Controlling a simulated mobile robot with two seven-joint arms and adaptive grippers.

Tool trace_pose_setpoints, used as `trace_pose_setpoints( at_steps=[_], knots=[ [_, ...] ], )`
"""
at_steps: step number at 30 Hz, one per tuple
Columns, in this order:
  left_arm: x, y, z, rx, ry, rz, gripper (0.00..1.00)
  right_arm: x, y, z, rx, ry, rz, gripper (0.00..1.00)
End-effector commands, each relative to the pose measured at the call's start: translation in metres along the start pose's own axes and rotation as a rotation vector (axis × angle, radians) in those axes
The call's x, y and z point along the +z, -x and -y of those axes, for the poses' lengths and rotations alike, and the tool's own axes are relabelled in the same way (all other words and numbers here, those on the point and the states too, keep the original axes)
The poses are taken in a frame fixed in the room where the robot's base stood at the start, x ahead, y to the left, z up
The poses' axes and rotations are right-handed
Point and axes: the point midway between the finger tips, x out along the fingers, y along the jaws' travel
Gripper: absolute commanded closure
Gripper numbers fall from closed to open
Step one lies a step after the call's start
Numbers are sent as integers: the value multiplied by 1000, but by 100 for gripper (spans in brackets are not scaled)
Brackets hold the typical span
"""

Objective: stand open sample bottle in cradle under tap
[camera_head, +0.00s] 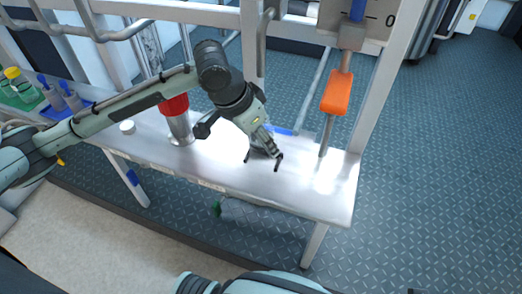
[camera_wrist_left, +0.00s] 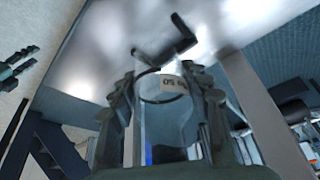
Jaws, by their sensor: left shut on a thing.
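My left gripper (camera_head: 272,150) reaches down over the steel bench (camera_head: 320,190). It is shut on the clear sample bottle (camera_wrist_left: 162,120), which shows between the two fingers (camera_wrist_left: 162,105) in the left wrist view. The bottle has a dark ring and a pale printed label. In the head view the fingers largely hide it. The dark cradle (camera_head: 248,158) shows as prongs beside the fingertips, and as a dark bracket (camera_wrist_left: 168,48) just beyond the bottle. I cannot tell whether the bottle rests in it. My right gripper (camera_wrist_left: 22,60) appears at the wrist view's left edge, fingers apart, empty.
An orange handle (camera_head: 337,92) hangs on a rod right of the gripper. A blue rack (camera_head: 62,107) is farther left. The bench's right end is clear.

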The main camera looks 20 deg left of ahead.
Motion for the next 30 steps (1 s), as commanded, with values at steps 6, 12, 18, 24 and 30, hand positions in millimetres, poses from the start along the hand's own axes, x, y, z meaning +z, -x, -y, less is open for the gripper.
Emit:
trace_pose_setpoints(
  at_steps=[6,12,18,24,30],
  knots=[
    [14,-30,0,2,1,5,84,3,6,0,3,3,7,60],
    [15,-33,0,0,0,1,84,2,14,0,4,3,4,60],
    [16,-35,0,0,1,2,84,4,12,0,3,3,8,60],
    [16,-35,0,1,0,2,32,5,7,0,2,2,9,60],
    [16,-35,0,1,0,2,32,1,7,0,3,1,3,60]
  ],
)
